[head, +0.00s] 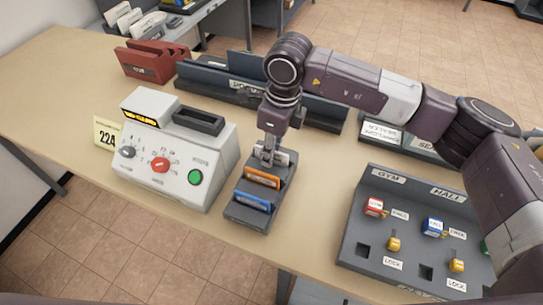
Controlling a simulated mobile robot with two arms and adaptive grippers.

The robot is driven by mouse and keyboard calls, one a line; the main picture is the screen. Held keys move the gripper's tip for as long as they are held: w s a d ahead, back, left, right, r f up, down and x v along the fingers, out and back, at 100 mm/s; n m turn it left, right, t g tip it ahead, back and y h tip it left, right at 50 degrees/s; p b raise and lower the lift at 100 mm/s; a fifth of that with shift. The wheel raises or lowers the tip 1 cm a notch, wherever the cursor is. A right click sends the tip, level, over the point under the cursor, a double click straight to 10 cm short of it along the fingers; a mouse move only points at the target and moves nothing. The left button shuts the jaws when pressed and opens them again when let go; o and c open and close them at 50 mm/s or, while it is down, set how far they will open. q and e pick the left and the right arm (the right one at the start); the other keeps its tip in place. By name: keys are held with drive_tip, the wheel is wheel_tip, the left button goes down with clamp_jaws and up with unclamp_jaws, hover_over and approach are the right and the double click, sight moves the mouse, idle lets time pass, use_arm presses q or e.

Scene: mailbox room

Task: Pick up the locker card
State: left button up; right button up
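A dark grey card rack (239,217) stands near the table's front edge, with several cards upright in its slots. An orange card (262,177) is in the middle, a blue card (252,201) is in front, and a pale card (284,157) is at the back. The card labels are too small to read, so I cannot tell which is the locker card. My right gripper (268,158) points down at the back of the rack, beside the pale card and partly hiding it. Its fingers show narrow, and whether they hold the card is unclear. My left gripper is not in view.
A white machine (185,160) with knobs and a green button stands close left of the rack, beside a yellow "224" sign (106,133). A dark sorter (220,82) and red holder (150,62) are behind. A grey GYM/HALL panel (400,230) lies right.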

drive_tip(key=shift+f, duration=0.15)
drive_tip(key=shift+c, duration=0.3)
clamp_jaws()
